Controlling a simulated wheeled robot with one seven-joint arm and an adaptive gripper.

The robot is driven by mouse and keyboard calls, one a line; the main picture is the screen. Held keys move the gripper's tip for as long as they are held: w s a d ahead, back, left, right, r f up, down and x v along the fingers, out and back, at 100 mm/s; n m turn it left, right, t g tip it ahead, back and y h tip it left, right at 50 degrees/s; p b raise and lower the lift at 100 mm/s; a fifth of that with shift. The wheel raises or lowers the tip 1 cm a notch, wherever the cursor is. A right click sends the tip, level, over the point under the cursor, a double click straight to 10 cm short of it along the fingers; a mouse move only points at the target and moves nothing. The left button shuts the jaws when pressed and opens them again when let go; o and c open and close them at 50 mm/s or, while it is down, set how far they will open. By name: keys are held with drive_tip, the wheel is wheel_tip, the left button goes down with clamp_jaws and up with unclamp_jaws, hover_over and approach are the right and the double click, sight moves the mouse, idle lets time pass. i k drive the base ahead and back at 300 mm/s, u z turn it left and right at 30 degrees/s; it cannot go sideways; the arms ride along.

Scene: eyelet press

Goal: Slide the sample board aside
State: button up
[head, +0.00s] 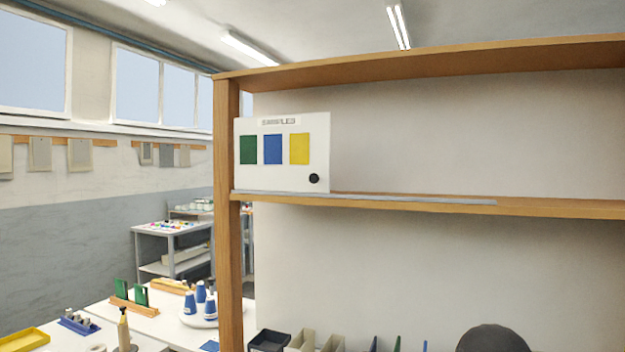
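The sample board (282,178) is a white panel headed "SAMPLES", with green, blue and yellow swatches and a round black knob (314,178) near its lower right corner. It stands upright at the left end of the wooden shelf (560,207), close to the left post. A grey rail (420,199) runs along the shelf's front edge from under the board to the right. My gripper is not in view.
The shelf right of the board is clear. A wooden post (228,260) stands at left. Below are white tables with blue cones (201,292), a yellow tray (24,339) and dark and beige bins (268,341). A dark rounded shape (492,338) rises at the bottom right.

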sight(281, 152)
drive_tip(key=z, duration=1.25)
drive_tip(key=i, duration=1)
drive_tip(key=u, duration=1)
